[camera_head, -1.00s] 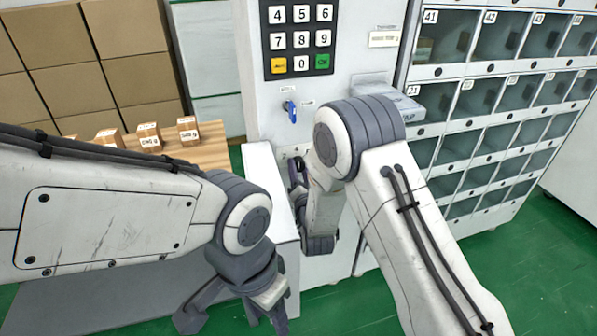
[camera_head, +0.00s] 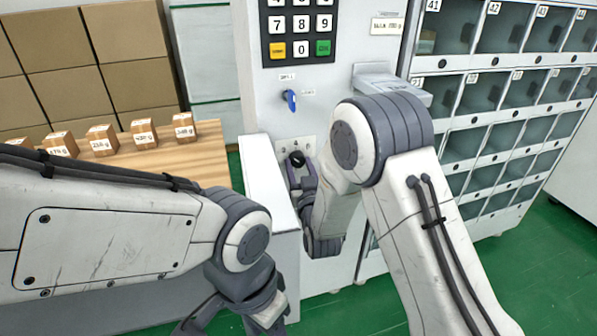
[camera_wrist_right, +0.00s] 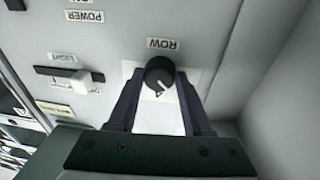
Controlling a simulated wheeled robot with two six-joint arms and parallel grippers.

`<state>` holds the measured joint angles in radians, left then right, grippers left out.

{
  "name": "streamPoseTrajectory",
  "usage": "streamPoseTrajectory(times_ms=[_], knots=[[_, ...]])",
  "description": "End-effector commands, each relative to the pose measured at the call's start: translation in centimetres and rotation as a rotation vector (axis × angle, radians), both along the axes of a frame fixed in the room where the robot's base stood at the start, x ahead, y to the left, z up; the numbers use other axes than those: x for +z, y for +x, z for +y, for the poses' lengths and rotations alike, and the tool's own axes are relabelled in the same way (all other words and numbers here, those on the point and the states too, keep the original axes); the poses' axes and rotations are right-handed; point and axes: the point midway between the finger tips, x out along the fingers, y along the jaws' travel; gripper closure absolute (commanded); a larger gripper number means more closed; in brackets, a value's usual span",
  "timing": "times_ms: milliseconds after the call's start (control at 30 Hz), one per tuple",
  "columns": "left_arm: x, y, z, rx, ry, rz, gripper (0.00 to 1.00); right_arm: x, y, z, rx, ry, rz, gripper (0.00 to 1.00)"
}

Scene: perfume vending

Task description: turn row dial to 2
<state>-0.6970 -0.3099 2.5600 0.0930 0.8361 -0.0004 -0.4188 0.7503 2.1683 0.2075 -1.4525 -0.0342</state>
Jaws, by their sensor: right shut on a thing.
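The row dial (camera_head: 296,158) is a round black knob on a small white plate low on the grey machine front. In the right wrist view the dial (camera_wrist_right: 159,75) sits under an upside-down ROW label, and its white pointer mark slants toward my gripper's palm. My right gripper (camera_wrist_right: 161,82) has a dark finger on each side of the dial and is shut on it; it also shows in the head view (camera_head: 303,178). Numbers on the plate are partly visible; I cannot tell which one the pointer meets. My left gripper (camera_head: 238,318) is open and empty, low in view, cut by the bottom edge.
A keypad (camera_head: 297,30) and a blue key switch (camera_head: 290,97) are above the dial. A white slide switch (camera_wrist_right: 80,82) is beside it in the wrist view. A pale ledge (camera_head: 268,190) stands close left of my right gripper. Small cartons (camera_head: 102,140) line a wooden table.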

Motion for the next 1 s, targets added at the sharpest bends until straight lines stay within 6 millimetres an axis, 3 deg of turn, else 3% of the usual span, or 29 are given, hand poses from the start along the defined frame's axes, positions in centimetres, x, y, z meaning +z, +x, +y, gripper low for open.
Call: streamPoseTrajectory(times_ms=[300,767,800,867,1000], knots=[[-0.82,0.0,0.0,0.0,0.0,0.0,0.5,-0.05,0.01,-0.08,-0.001,-0.097,-0.031,1.0],[-0.85,0.0,0.0,0.0,0.0,0.0,0.5,0.0,0.01,-0.07,-0.001,-0.111,-0.035,1.0],[-0.85,0.0,0.0,0.0,0.0,0.0,0.5,-0.01,0.01,-0.07,-0.001,-0.111,-0.035,0.46],[-0.85,0.0,0.0,0.0,0.0,0.0,0.5,-0.01,0.01,-0.07,-0.001,-0.111,-0.035,0.23],[-0.85,0.0,0.0,0.0,0.0,0.0,0.5,-0.01,0.01,-0.05,-0.001,-0.11,-0.035,0.2]])
